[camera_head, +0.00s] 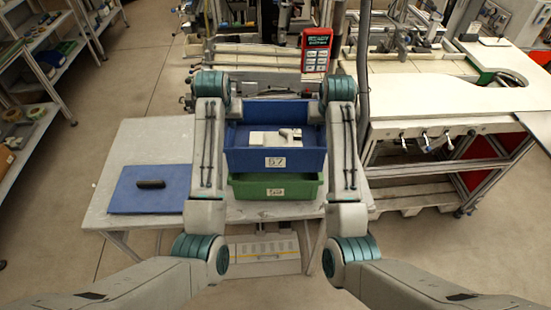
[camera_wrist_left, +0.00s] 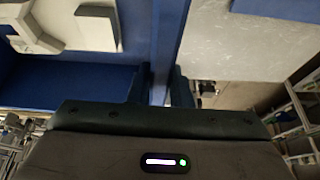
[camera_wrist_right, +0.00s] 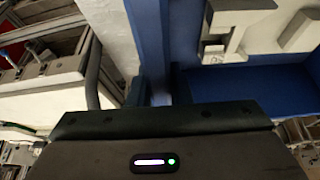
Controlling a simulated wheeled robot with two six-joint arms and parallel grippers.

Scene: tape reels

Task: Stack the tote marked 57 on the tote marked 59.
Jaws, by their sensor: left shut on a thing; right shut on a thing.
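The blue tote marked 57 (camera_head: 275,152) is directly above the green tote marked 59 (camera_head: 275,188), upright and roughly lined up with it. Its underside meets the green rim in the head view; I cannot tell if it rests there or hangs slightly above. Whitish and grey parts (camera_head: 277,138) lie inside the blue tote. My left gripper (camera_wrist_left: 158,88) is shut on its left wall, and my right gripper (camera_wrist_right: 157,90) is shut on its right wall. The green tote stands on the grey table (camera_head: 130,140); its inside is hidden.
A blue flat panel (camera_head: 125,195) with a black object (camera_head: 150,184) on it lies on the left of the table. A red handheld device (camera_head: 316,50) stands behind the totes. A white-topped workbench (camera_head: 420,95) is at the right, and shelves (camera_head: 40,110) at the left.

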